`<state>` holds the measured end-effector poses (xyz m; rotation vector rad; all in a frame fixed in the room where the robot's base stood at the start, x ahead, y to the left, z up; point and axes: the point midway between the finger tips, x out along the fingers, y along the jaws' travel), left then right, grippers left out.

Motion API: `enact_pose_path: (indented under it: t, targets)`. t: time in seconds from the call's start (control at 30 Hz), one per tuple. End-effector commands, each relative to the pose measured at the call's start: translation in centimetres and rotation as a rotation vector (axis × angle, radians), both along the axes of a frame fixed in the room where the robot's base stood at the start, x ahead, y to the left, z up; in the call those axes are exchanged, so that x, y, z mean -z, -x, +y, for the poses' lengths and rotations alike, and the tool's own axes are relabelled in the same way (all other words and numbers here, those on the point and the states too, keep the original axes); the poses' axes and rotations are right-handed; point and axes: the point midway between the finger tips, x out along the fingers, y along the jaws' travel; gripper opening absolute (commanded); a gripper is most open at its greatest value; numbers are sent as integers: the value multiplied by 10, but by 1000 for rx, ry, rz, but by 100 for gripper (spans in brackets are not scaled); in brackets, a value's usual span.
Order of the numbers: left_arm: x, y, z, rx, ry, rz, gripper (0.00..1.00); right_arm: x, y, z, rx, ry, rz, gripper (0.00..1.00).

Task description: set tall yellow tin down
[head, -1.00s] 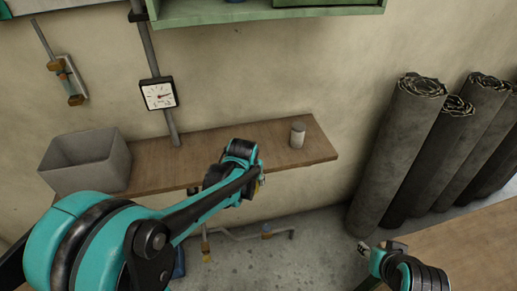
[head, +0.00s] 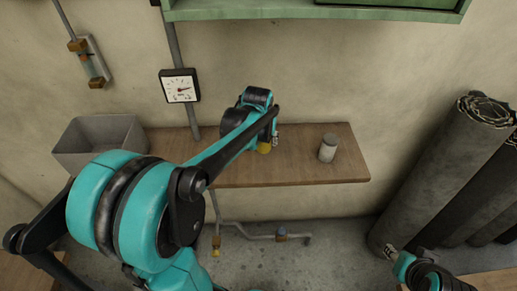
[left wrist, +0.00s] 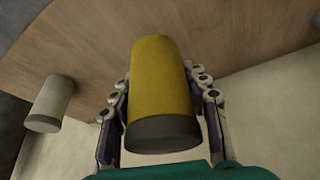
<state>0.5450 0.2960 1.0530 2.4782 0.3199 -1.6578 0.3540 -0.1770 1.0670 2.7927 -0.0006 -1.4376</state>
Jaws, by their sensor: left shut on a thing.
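The tall yellow tin (left wrist: 160,80) has a dark grey end and sits between the two fingers of my left gripper (left wrist: 160,110), which is shut on it. In the head view only a small part of the yellow tin (head: 264,147) shows beside my left gripper (head: 270,140), over the wooden shelf (head: 240,173). My arm hides the rest. I cannot tell whether the tin touches the shelf. My right gripper (head: 391,253) is at the lower right, away from the shelf; its fingers are too small to read.
A pale tin with a grey top (head: 328,148) stands on the shelf to the right of my left gripper; it also shows in the left wrist view (left wrist: 50,103). A grey bin (head: 100,145) is at the left. Dark rolls (head: 440,175) lean at the right. A green cabinet (head: 310,10) hangs above.

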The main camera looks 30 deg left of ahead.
Motion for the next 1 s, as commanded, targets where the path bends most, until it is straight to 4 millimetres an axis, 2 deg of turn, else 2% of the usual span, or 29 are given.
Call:
enact_pose_path:
  t: [0.03, 0.1, 0.27, 0.37, 0.6, 1.0]
  targets:
    - [10, -1, 13, -5, 1, 0, 4, 6, 0, 0, 0, 0, 0, 40]
    - [17, -2, 25, -4, 1, 0, 4, 9, 0, 0, 0, 0, 0, 40]
    - [25, -4, 40, -1, 1, 0, 4, 13, 0, 0, 0, 0, 0, 40]
    - [29, -4, 41, 0, 1, 0, 4, 15, 0, 0, 0, 0, 0, 40]
    - [64, -4, 41, 1, 1, 0, 4, 30, 0, 0, 0, 0, 0, 40]
    - [69, -4, 41, 1, 1, 0, 4, 32, 0, 0, 0, 0, 0, 40]
